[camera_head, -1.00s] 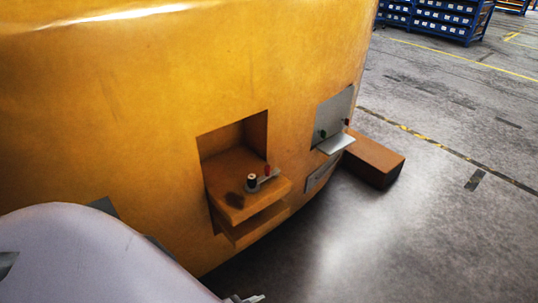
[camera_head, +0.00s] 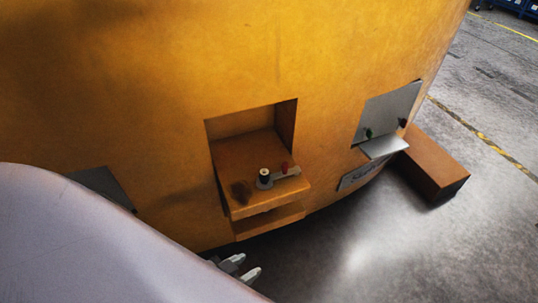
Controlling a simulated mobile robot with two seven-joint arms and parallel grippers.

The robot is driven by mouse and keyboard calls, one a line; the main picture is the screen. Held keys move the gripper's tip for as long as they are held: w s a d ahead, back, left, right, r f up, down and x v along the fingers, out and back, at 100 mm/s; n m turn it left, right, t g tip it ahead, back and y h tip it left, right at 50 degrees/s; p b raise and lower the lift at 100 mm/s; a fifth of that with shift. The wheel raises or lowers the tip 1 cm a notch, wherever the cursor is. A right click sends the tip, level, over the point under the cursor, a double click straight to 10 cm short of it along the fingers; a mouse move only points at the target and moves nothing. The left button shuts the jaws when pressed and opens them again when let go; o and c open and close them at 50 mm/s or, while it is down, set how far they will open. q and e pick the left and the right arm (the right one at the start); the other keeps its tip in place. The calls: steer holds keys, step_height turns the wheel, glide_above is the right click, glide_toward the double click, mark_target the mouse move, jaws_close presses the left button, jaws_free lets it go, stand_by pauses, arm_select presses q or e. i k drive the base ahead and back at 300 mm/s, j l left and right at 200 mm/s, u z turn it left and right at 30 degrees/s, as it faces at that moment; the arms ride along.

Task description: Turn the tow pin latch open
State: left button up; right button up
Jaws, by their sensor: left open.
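The tow pin latch (camera_head: 285,174) is a small grey lever with a red knob, beside a dark pin with a pale top (camera_head: 265,178). It lies on the orange ledge of a recess (camera_head: 258,207) in the yellow counterweight casting (camera_head: 340,60). My left gripper (camera_head: 246,268) shows at the bottom, below and in front of the ledge, apart from the latch. Its two pale fingers are apart with nothing between them. My large pale arm link hides the lower left of the casting. My right gripper is not in view.
A grey panel (camera_head: 390,108) with a green and a red knob and a small shelf (camera_head: 384,147) is right of the recess. A brown block (camera_head: 435,165) lies on the floor beside the casting. The grey floor (camera_head: 400,255) at lower right is clear.

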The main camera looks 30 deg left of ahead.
mark_target(285, 171)
steer(key=i+l+u, duration=0.3)
steer(key=u, duration=0.2)
steer(key=i+l+u, duration=0.2)
steer(key=l+u, duration=0.25)
steer(key=i+l+u, duration=0.15)
steer(key=l+u, duration=0.2)
steer(key=u, duration=0.15)
